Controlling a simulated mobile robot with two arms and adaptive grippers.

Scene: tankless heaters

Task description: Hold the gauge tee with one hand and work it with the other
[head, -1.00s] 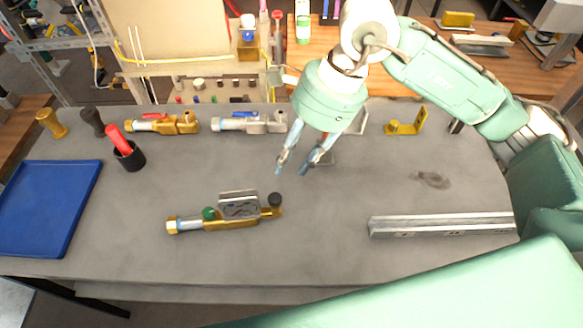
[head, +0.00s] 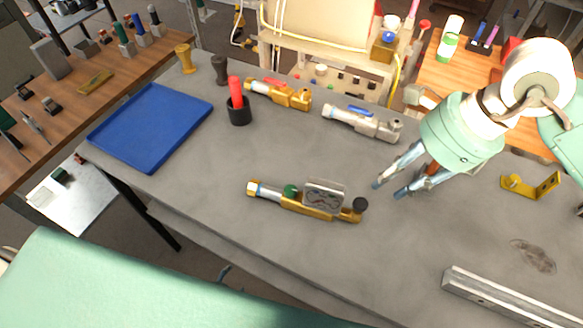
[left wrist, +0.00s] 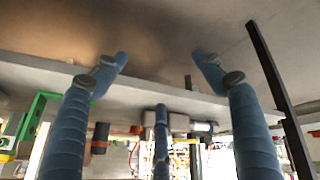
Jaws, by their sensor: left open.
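The gauge tee (head: 292,202) lies on the grey workbench in the head view. It is a brass fitting with a green part, a clear plate-like gauge and a black knob at its right end. My right gripper (head: 387,190) is just right of the black knob, fingers pointing down-left, tips apart and nothing between them. It looks clear of the tee. My left gripper (left wrist: 160,72) shows only in the left wrist view. Its blue fingers are spread and empty, apparently below the bench top's level. The tee is not visible there.
A blue tray (head: 152,128), a black cup (head: 239,112) with a red-handled tool, and two other valve fittings (head: 285,95) (head: 362,124) stand behind. A yellow bracket (head: 530,186) and metal rail (head: 510,298) lie right. A dark leg (left wrist: 275,85) shows at the left wrist view's right.

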